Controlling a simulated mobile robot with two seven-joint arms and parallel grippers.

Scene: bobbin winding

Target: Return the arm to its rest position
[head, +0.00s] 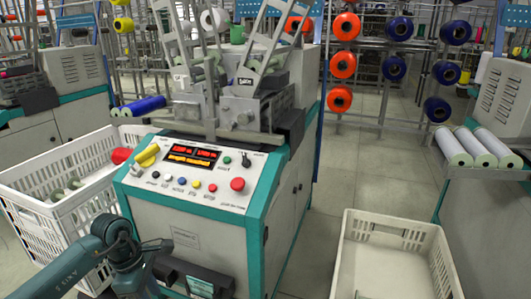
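My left arm comes in at the bottom left, in front of the winding machine (190,225). The dark end of this arm, with what looks like the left gripper (200,283), is low against the machine's front panel. Its fingers cannot be made out, so I cannot tell whether it is open or shut. My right gripper is not in view.
A white crate (65,165) with bobbins stands close left of the machine. An empty-looking white crate (395,250) is on the floor at right. White rolls (470,147) lie on a shelf at far right. Racks with orange spools (342,65) and blue spools stand behind. Floor is clear between.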

